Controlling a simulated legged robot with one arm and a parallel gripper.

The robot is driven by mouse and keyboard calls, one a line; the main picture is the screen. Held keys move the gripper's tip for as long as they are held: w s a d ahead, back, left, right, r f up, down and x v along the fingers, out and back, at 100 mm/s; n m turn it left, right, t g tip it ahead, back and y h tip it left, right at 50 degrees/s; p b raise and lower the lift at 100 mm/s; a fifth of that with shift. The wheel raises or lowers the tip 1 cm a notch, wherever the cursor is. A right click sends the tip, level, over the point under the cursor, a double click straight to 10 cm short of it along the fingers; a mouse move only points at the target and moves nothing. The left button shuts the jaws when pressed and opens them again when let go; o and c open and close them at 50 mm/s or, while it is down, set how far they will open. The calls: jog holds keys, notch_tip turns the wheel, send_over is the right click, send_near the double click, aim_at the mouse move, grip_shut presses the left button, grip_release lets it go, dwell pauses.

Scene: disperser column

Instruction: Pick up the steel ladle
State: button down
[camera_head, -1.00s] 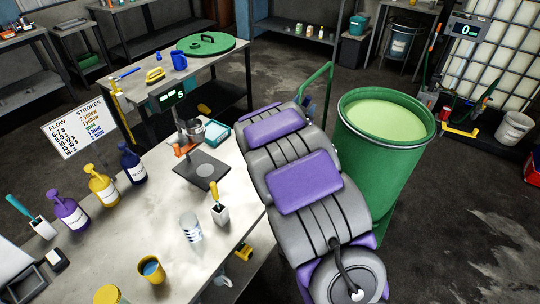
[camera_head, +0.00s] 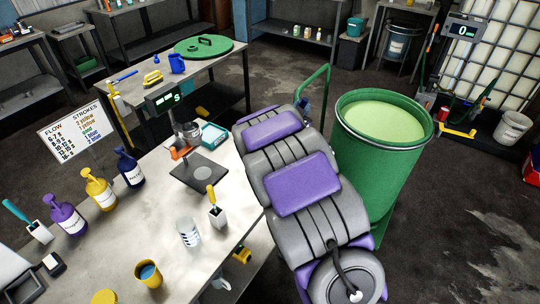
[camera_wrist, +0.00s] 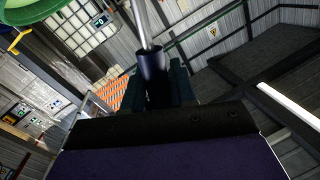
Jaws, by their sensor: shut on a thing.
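In the wrist view, my gripper (camera_wrist: 156,98) is shut on the dark grip of the steel ladle (camera_wrist: 143,25). Its bright metal shaft rises from the dark grip and runs out of the top of the picture. The bowl of the ladle is not in view. The gripper and the ladle do not show in the head view.
A green drum (camera_head: 375,175) of pale green liquid stands right of my body. At left, a bench (camera_head: 150,225) carries pump bottles, cups and a small stand (camera_head: 200,172). A green lid (camera_head: 203,47) lies on the table behind. Open floor (camera_head: 465,215) is at right.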

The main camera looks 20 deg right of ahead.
jog(key=s+a+r+p, duration=0.45)
jog(key=s+a, duration=0.55)
jog(key=a, duration=0.3)
jog(key=w+a+r+n+t+y, duration=0.2)
jog(key=w+a+n+t+y, duration=0.1)
jog(key=a+y, duration=0.3)
jog(key=shift+w+a+r+n+b, duration=0.35)
jog(key=shift+a+n+b, duration=0.1)
jog(key=shift+a+n, duration=0.35)
jog(key=shift+d, duration=0.15)
dwell(1.4)
